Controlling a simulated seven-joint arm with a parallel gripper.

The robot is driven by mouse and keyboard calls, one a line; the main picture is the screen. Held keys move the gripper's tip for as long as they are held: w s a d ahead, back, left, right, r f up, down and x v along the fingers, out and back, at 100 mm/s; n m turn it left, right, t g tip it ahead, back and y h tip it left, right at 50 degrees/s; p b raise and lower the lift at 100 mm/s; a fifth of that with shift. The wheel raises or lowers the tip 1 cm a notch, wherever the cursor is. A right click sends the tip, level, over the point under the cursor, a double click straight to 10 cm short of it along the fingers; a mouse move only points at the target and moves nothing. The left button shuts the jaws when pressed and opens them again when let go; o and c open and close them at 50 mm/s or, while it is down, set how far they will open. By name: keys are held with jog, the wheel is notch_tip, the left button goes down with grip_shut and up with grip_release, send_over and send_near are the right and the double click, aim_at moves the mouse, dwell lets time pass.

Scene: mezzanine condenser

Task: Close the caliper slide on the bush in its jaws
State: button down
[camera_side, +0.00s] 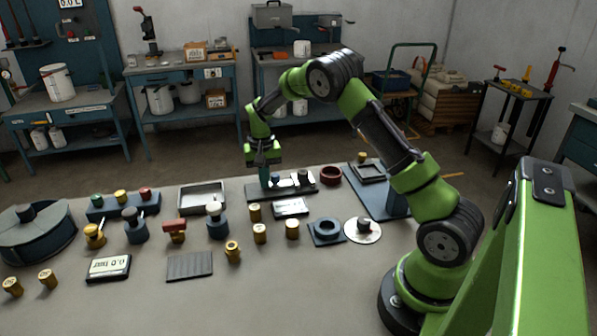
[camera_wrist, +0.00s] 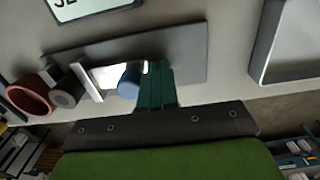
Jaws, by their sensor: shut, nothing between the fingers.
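The caliper (camera_side: 262,192) is a long dark grey plate on the table; in the wrist view its bare plate (camera_wrist: 188,48) runs across the picture. Its slide (camera_wrist: 104,76) has a pale bar, a light upright jaw and a blue knob (camera_wrist: 129,80), which also shows in the side view (camera_side: 275,178). A dark grey bush with a hole (camera_wrist: 64,97) stands beyond the light jaw, also in the side view (camera_side: 303,177). I cannot tell whether jaw and bush touch. My gripper (camera_side: 264,180) is shut and empty, its teal fingers (camera_wrist: 155,85) low beside the knob, opposite the bush.
A red ring (camera_side: 330,182) stands just past the bush end. A grey tray (camera_side: 186,200) lies left of the caliper. A white label plate (camera_side: 291,207) and several brass cylinders lie in front. A blue board (camera_side: 374,203) is to the right.

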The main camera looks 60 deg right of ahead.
jog(key=shift+w+a, duration=0.25)
jog(key=shift+r, duration=0.25)
notch_tip(320, 180, up, 7)
jog(key=shift+f, duration=0.15)
jog(key=shift+w, duration=0.1)
dwell(0.4)
jog(key=shift+s+a+f, duration=0.25)
jog(key=shift+s, duration=0.25)
jog(key=shift+s+a+f, duration=0.2)
jog(key=shift+s+a, duration=0.05)
jog(key=shift+s, duration=0.2)
jog(key=s+a+r+n+t, duration=0.1)
jog(key=s+a+r+t, duration=0.1)
jog(key=s+a+r, duration=0.3)
jog(key=s+a+r+n+t+y, duration=0.1)
jog(key=s+a+r+n+t, duration=0.1)
jog(key=s+a+r, duration=0.4)
jog(key=s+a+r+n+t+y, duration=0.1)
jog(key=s+a+r, duration=0.4)
jog(key=s, duration=0.7)
jog(key=shift+s+a+r+n+t, duration=0.15)
jog(key=shift+s+a+n+t, duration=0.3)
jog(key=shift+t, duration=0.65)
